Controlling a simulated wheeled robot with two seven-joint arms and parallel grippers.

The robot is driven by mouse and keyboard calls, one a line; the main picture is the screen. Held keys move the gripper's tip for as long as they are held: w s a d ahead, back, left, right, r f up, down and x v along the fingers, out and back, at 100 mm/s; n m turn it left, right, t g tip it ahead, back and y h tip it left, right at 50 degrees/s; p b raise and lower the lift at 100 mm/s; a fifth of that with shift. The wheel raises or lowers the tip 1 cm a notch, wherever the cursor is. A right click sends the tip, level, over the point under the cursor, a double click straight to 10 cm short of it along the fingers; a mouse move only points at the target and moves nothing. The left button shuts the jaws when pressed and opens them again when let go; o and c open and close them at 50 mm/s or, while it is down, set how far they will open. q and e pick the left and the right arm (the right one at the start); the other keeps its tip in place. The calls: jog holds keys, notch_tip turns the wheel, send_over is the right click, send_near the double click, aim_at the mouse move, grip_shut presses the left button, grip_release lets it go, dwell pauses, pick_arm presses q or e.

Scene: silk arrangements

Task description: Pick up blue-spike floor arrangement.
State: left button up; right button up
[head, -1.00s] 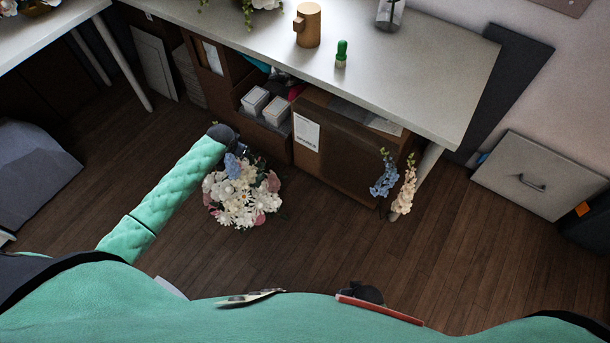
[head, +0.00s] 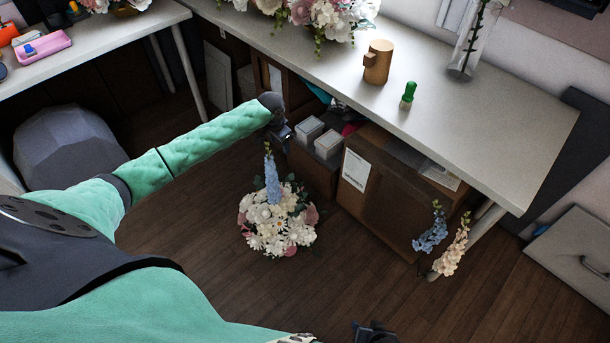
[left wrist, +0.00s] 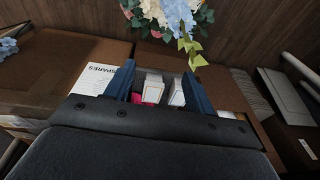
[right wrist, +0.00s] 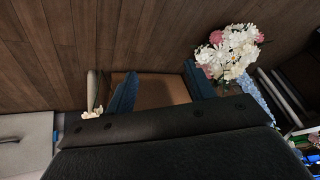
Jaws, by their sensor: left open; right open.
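The floor arrangement (head: 275,225) is a round cluster of white and pink flowers with an upright blue spike (head: 272,182). It stands on the wood floor before the desk. My left gripper (head: 284,138) is open and empty, just above the spike's tip in the head view, apart from it. In the left wrist view, the blue spike (left wrist: 178,16) and white blooms show beyond the open jaws (left wrist: 160,78). My right gripper (head: 373,331) is low at the bottom edge; its jaws (right wrist: 160,82) are open and empty. The arrangement (right wrist: 228,52) shows in the right wrist view, to the right.
A desk (head: 450,110) with a brown cabinet (head: 385,200) underneath stands behind the arrangement. Blue (head: 432,232) and peach (head: 453,250) flower spikes stand by the cabinet's right end. White boxes (head: 326,143) sit on a low shelf near my left gripper. Floor left of the arrangement is clear.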

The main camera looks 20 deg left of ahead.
aim_at(268, 152)
pick_arm(q)
jog(key=a+r, duration=0.1)
jog(key=s+a+r+g+b, duration=0.1)
jog(key=s+a+r+g, duration=0.1)
jog(key=shift+a+r, duration=0.1)
jog(key=shift+r, duration=0.1)
jog(key=shift+f, duration=0.1)
notch_tip(268, 152, down, 2)
jog(key=shift+f, duration=0.1)
jog(key=shift+s+a+f, duration=0.1)
jog(key=shift+s+f, duration=0.05)
jog(key=shift+f, duration=1.15)
jog(key=shift+s+a+f, duration=0.1)
jog(key=shift+s+f, duration=0.05)
jog(key=shift+f, duration=1.15)
grip_shut()
pick_arm(e)
jog(key=shift+t+y, duration=0.4)
jog(key=r, duration=0.1)
jog(key=w+a+r, duration=0.1)
jog(key=r, duration=0.3)
jog(key=shift+w+a+r, duration=0.1)
jog(key=shift+w+a, duration=0.1)
jog(key=shift+a, duration=0.2)
pick_arm(q)
jog(key=shift+r, duration=0.15)
